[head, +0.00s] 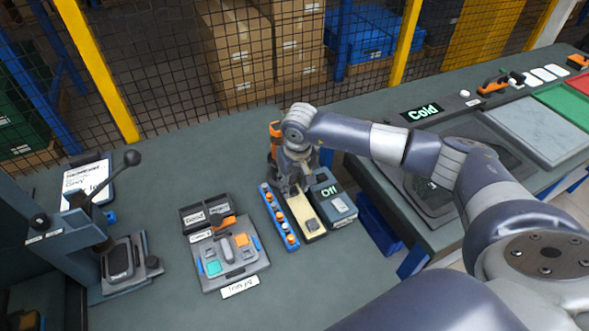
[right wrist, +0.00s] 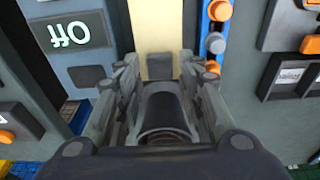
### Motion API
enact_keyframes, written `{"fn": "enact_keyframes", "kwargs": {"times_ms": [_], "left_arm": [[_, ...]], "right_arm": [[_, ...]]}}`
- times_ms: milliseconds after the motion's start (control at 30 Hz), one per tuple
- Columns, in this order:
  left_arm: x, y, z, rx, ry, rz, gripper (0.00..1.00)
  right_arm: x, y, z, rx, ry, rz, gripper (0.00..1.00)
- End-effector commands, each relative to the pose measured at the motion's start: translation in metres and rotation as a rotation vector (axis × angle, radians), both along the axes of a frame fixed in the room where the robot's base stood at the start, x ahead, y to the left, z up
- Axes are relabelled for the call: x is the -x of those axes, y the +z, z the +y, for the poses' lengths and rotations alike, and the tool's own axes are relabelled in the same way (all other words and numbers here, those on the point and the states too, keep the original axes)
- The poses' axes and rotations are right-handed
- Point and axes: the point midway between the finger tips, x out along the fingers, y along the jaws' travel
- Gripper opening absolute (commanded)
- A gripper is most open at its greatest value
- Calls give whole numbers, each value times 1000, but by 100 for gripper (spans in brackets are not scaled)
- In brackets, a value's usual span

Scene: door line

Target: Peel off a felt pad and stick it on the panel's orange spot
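A pale backing strip (head: 299,204) lies in a dark holder on the bench, with a small dark square pad (head: 312,225) near its front end. My right gripper (head: 293,188) is above the strip's rear part, fingers pointing down. In the right wrist view its fingers (right wrist: 158,75) stand apart on either side of the strip (right wrist: 158,25); a dark square shows between them, and I cannot tell whether they touch it. A grey trim panel (head: 236,262) in a jig, left of the strip, carries an orange spot (head: 240,240) and a teal spot (head: 213,268). My left gripper is not in view.
A lever press (head: 110,240) stands at the left. Dark bins (head: 206,212) sit behind the jig. A mesh fence closes off the back.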

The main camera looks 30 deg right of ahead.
Motion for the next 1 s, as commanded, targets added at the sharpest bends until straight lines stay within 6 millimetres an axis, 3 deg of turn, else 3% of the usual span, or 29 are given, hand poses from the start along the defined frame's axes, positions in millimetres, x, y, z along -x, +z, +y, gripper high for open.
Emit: {"fn": "enact_keyframes", "kwargs": {"times_ms": [200, 467, 500, 633, 767, 800, 867, 1000], "left_arm": [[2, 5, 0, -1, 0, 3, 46], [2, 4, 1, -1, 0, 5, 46], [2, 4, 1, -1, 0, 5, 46], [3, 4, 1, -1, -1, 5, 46], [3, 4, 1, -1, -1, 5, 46], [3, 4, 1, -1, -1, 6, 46], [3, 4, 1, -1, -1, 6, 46], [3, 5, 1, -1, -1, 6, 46]], "right_arm": [[-2, -16, 0, -1, -1, 0, 35], [-3, -18, 0, 0, 0, -2, 35], [-3, -18, 0, 0, 0, -2, 33], [-3, -18, 0, 0, 0, -1, 3], [-3, -18, 0, 0, 0, -1, 2], [-3, -18, 0, 0, 0, -1, 15], [-3, -17, 0, 0, 0, -1, 1], [-3, -17, 0, 0, 0, -1, 0]]}}
